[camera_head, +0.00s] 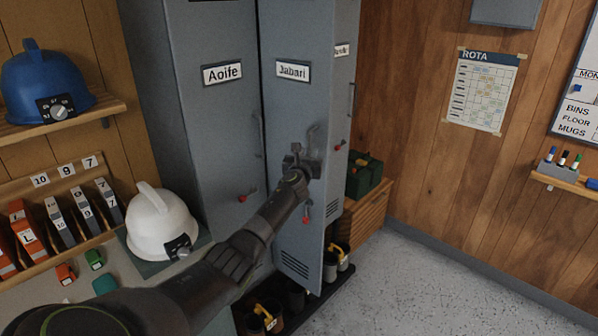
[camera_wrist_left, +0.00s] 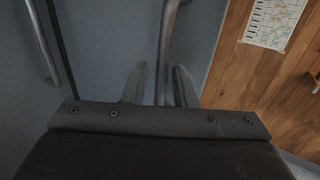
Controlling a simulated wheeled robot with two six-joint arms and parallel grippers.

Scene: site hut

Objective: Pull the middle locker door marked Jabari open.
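The grey middle locker door marked Jabari (camera_head: 291,105) stands ajar in the head view. Its right edge is swung out and covers part of the locker to its right. Its upright bar handle (camera_head: 313,132) is near that edge. My left gripper (camera_head: 303,158) is at the handle's lower part. In the left wrist view the handle (camera_wrist_left: 168,45) runs down between the two fingers of my left gripper (camera_wrist_left: 160,86), with a gap showing on each side, so the gripper is open around it. My right gripper is not in view.
The Aoife door (camera_head: 215,130) is on the left, apparently shut, with its own handle. Boots (camera_head: 268,316) stand below the lockers. A white helmet (camera_head: 157,222) sits on a bench at left. A green case (camera_head: 365,175) rests on a wooden cabinet. Floor (camera_head: 440,280) at right is clear.

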